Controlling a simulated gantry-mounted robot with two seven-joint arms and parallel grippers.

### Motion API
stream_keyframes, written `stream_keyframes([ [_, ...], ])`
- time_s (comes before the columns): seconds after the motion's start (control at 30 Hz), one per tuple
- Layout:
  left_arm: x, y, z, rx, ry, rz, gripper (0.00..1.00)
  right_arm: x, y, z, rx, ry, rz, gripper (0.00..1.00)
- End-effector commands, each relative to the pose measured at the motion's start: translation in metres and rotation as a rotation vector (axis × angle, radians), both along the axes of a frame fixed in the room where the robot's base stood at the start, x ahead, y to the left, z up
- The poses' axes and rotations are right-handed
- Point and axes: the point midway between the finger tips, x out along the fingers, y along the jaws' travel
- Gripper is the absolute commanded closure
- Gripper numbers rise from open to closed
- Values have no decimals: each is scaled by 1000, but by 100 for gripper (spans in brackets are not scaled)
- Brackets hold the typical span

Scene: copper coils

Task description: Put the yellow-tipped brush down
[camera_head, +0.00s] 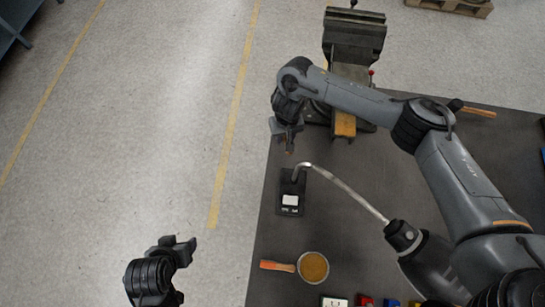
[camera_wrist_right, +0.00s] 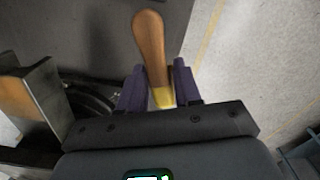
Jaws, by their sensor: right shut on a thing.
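The yellow-tipped brush (camera_wrist_right: 149,45) shows in the right wrist view, with its brown wooden handle pointing up and away and a yellow part between the purple fingers. My right gripper (camera_wrist_right: 161,92) is shut on it near that yellow part. In the head view my right gripper (camera_head: 289,134) is at the table's left edge, just in front of the vise, and only a small orange-brown bit shows below it. My left gripper (camera_head: 178,248) is over the floor, left of the table. Its jaw opening is not clear.
The dark table (camera_head: 262,235) holds a vise (camera_head: 355,42), a black device (camera_head: 291,200) with a white face, and a round pot (camera_head: 313,267) beside an orange handle (camera_head: 277,266). A torch (camera_head: 400,236) has its bent tube over the device. Small coloured boxes (camera_head: 365,300) stand at the front.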

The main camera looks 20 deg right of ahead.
Motion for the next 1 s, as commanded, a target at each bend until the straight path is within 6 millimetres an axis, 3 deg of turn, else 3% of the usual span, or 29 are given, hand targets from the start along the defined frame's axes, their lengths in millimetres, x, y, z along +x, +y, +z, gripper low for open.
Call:
stream_keyframes([
  [0.03, 0, 1, -12, 4, -2, -2, 41, -5, 5, -16, 2, 2, 4, 95],
  [0.5, 2, 4, -54, 13, -7, -7, 41, -17, 11, -89, 1, 2, 10, 95],
  [0.77, 1, 2, -63, 7, -6, -3, 41, -16, 11, -103, 1, 0, 11, 95],
  [1.0, 2, 0, -85, -1, -6, 2, 41, -17, 11, -132, 1, 2, 10, 95],
])
